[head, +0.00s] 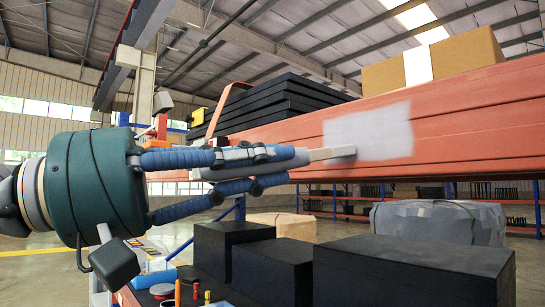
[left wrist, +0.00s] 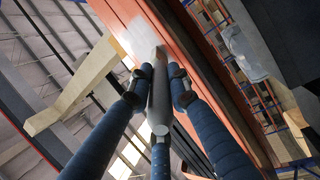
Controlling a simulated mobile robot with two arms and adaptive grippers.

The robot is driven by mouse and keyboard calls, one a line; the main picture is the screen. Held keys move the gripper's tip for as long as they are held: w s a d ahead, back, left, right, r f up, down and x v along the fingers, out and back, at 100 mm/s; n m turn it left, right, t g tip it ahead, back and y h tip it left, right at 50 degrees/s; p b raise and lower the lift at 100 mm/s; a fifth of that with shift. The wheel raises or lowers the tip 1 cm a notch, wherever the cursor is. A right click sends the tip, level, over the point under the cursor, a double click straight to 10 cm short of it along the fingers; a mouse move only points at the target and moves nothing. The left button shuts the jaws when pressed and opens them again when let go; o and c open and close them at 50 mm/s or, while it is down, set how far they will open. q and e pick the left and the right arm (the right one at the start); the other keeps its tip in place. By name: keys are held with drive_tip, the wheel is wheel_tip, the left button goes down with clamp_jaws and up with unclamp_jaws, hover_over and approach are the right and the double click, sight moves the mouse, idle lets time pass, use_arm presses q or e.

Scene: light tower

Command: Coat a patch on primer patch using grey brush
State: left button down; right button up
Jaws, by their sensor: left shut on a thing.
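The grey brush (head: 318,155) is held by my left gripper (head: 262,168), whose blue fingers are shut around its handle. The brush points right, with its tip at the lower left edge of the pale grey primer patch (head: 378,132). The patch is on the side of a long orange-red beam (head: 450,118). The tip looks close to or touching the surface; contact is not certain. In the left wrist view the brush (left wrist: 158,95) runs up between the fingers towards the beam (left wrist: 180,60), with the patch (left wrist: 132,28) at upper left. My right gripper is not in view.
Black boxes (head: 410,270) stand below the beam. A tray with small coloured items (head: 185,292) is at the lower left. Dark stacked slabs (head: 275,103) and a cardboard box (head: 467,55) rest on top. A wrapped grey load (head: 438,220) is behind.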

use_arm(q)
drive_tip(key=w+a, duration=0.2)
drive_tip(key=w, duration=0.1)
drive_tip(key=shift+w+a+p, duration=0.15)
drive_tip(key=shift+a+p, duration=0.05)
drive_tip(key=shift+p, duration=0.15)
drive_tip(key=shift+s+a+b, duration=0.45)
drive_tip(key=shift+s+a, duration=0.45)
drive_tip(key=shift+a, duration=0.3)
drive_tip(key=shift+s+a+b, duration=0.45)
drive_tip(key=shift+s+a, duration=0.45)
drive_tip(key=shift+a, duration=0.3)
drive_tip(key=shift+s+a+b, duration=0.2)
drive_tip(key=shift+s+a, duration=0.25)
drive_tip(key=shift+a, duration=0.2)
drive_tip(key=shift+s+a+b, duration=0.2)
drive_tip(key=shift+s+a, duration=0.2)
drive_tip(key=shift+a, duration=0.2)
